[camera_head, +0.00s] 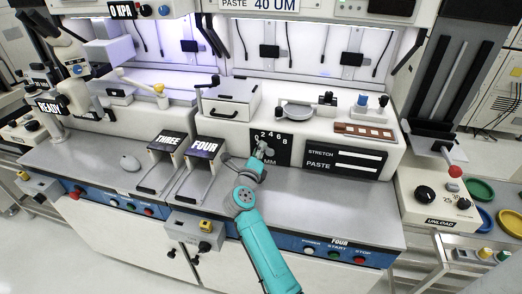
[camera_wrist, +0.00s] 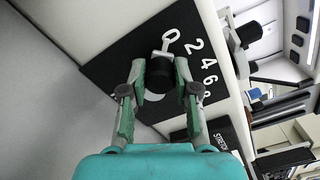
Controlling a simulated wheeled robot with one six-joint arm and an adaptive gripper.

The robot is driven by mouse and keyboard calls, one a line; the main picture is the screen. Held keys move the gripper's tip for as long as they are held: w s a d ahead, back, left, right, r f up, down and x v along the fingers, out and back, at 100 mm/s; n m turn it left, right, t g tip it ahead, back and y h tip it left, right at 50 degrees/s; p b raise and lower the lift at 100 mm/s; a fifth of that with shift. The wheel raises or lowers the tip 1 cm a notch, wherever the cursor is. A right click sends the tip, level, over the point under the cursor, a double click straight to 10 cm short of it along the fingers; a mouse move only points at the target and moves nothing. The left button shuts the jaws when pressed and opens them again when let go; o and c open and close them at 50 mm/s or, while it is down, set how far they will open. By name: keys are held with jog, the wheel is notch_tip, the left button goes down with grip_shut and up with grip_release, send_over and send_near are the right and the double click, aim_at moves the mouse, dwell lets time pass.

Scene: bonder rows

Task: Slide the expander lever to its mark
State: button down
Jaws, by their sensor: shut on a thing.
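The expander lever has a dark knob (camera_wrist: 159,72) and a light pointer (camera_wrist: 169,42) that lies beside the 0 in the wrist view. It sits on a black scale plate (camera_wrist: 110,68) with white numerals 0, 2, 4, 6 and 8. The plate (camera_head: 284,152) also shows on the front of the machine in the head view, marked MM. My gripper (camera_wrist: 160,80) is shut on the knob, one finger on each side. In the head view my gripper (camera_head: 262,152) covers the lever and part of the plate. I cannot make out the target mark.
A STRETCH and PASTE display (camera_head: 345,160) is right of the plate. The THREE (camera_head: 167,143) and FOUR (camera_head: 204,148) bins stand left of my arm. A red-knobbed lever (camera_head: 455,171) is at the right. The grey worktop (camera_head: 340,205) is clear right of my arm.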

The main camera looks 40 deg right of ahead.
jog(key=shift+w+a+f+n, duration=0.1)
jog(key=shift+w+f+n, duration=0.05)
jog(key=shift+n, duration=0.35)
jog(key=c, duration=0.9)
grip_release()
jog(key=shift+o, duration=0.2)
jog(key=v, duration=1.2)
jog(key=s+n, duration=0.1)
jog(key=s, duration=0.1)
jog(key=s+f+n+t, duration=0.1)
jog(key=s, duration=0.2)
jog(key=s+n+h, duration=0.1)
jog(key=s, duration=0.2)
jog(key=shift+s+f+t, duration=0.2)
jog(key=shift+f+t, duration=0.05)
jog(key=shift+t, duration=0.15)
jog(key=s+a+f+n+y, duration=0.1)
jog(key=s+a+n+y, duration=0.4)
jog(key=s+n, duration=0.5)
jog(key=s+a+f+n+t+y, duration=0.1)
jog(key=s+a+n+y, duration=0.4)
jog(key=s+n, duration=0.5)
jog(key=s+a+f+n+t+y, duration=0.1)
jog(key=s+a+n+y, duration=0.4)
jog(key=s+n, duration=0.5)
jog(key=s+f, duration=0.1)
jog(key=s, duration=0.6)
